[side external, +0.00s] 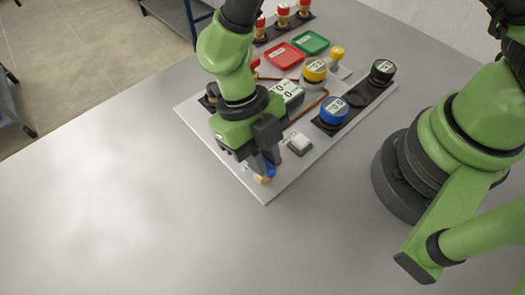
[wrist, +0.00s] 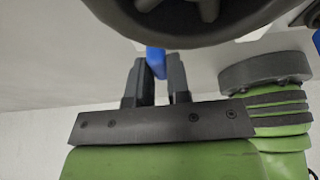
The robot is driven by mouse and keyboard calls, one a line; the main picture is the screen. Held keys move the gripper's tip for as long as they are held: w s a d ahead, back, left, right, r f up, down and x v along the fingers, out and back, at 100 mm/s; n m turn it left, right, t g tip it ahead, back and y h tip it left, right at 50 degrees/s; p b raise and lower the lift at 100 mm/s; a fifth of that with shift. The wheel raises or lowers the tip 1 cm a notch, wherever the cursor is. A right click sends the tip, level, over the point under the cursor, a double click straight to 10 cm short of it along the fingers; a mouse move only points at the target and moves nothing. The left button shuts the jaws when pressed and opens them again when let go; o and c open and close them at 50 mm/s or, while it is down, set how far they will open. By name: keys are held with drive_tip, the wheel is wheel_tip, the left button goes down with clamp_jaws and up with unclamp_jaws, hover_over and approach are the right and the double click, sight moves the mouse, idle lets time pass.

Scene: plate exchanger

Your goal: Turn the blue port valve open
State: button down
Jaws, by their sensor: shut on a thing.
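The blue port valve handle (side external: 271,170) is at the front corner of the light grey panel, above a brass-coloured valve body (side external: 263,179). My gripper (side external: 268,163) is over it from above, with its jaws shut on the blue handle. In the wrist view the blue handle (wrist: 156,62) shows between the two dark fingers of my gripper (wrist: 156,80). The fingers hide part of the handle, so its exact angle cannot be told.
The panel (side external: 253,186) also carries a white push button (side external: 299,143), a blue knob (side external: 333,110), a yellow knob (side external: 315,70) and a black knob (side external: 382,72). Red and green trays (side external: 310,43) lie further back. The table (side external: 110,200) left and front is clear.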

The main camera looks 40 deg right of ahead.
drive_tip(key=shift+s, duration=0.1)
idle(0.4)
drive_tip(key=c, duration=1.1)
unclamp_jaws()
drive_tip(key=v, duration=1)
